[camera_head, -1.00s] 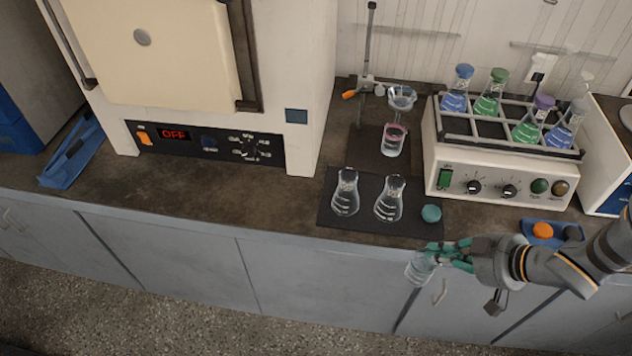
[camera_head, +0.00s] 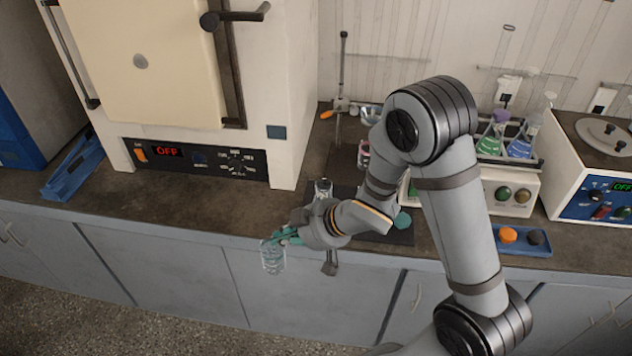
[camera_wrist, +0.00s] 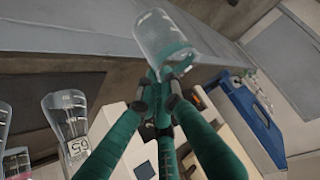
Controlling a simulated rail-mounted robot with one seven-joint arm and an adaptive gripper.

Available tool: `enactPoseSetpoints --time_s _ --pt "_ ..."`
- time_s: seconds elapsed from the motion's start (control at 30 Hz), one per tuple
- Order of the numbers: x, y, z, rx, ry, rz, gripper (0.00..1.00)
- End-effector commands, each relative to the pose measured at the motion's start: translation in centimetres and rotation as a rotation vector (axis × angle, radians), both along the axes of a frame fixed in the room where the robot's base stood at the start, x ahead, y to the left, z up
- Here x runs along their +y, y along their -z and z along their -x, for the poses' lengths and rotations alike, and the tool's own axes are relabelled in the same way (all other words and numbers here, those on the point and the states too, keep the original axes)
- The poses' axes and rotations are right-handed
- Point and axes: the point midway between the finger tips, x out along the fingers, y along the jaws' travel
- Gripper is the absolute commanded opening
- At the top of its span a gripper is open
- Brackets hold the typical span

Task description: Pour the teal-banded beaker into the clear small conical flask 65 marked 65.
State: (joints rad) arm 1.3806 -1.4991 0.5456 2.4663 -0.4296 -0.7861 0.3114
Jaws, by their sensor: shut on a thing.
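My gripper (camera_head: 287,237) is shut on the teal-banded beaker (camera_head: 273,258), out in front of the bench's front edge. In the wrist view the clear beaker (camera_wrist: 166,36) sits between the teal fingertips (camera_wrist: 165,82), its teal band close to them. Its contents are hard to make out. A clear conical flask (camera_wrist: 68,115) shows in the wrist view with an upside-down mark that looks like 65. It appears to be the left flask (camera_head: 322,189) on the dark mat, partly hidden by my arm in the head view. A second flask (camera_wrist: 4,120) is cut off at the wrist view's left edge.
The oven (camera_head: 200,150) stands behind, left of the mat (camera_head: 400,236). A ring stand (camera_head: 343,80) and a beaker with pink contents (camera_head: 363,153) stand behind my arm. The shaker (camera_head: 520,190) with capped flasks is to the right. The bench before the oven is clear.

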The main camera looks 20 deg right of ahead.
Motion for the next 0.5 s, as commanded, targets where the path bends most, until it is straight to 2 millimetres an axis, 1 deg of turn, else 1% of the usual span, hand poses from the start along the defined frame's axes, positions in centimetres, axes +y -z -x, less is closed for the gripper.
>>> enactPoseSetpoints --time_s 0.03,0.2,0.4,0.5 --pt "0.1 -0.6 -1.1 0.001 0.044 0.001 0.0" --pt "-0.5 -1.4 -4.7 0.001 0.22 0.003 0.0" --pt "-1.6 -2.2 -8.1 0.003 0.442 0.004 0.0" --pt "-2.3 -2.6 -9.4 0.004 0.566 0.005 0.0"
